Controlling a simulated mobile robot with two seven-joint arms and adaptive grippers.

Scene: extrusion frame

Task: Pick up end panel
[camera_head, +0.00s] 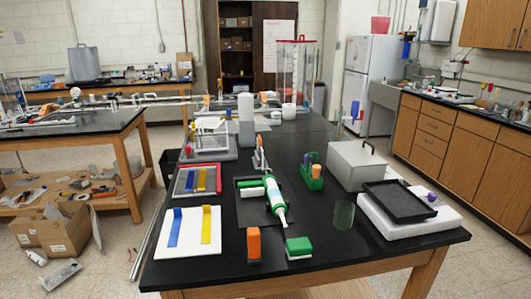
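Neither of my grippers shows in the head view. I cannot tell for certain which thing is the end panel. A flat white panel (191,232) lies at the front left of the black table, with an upright blue strip (175,227) and yellow strip (206,224) on it. Behind it lies a smaller framed panel (190,181) with a red edge and yellow and blue strips. A green and white tube (275,195) with a pointed nozzle rests over a dark tray (248,214) to the right.
On the black table (215,270) stand an orange block (254,243), a green and white block (298,247), a green holder (312,175), a clear cylinder (344,214), a grey box (357,165) and a black tray (400,201) on a white slab (392,228). The front edge is mostly clear.

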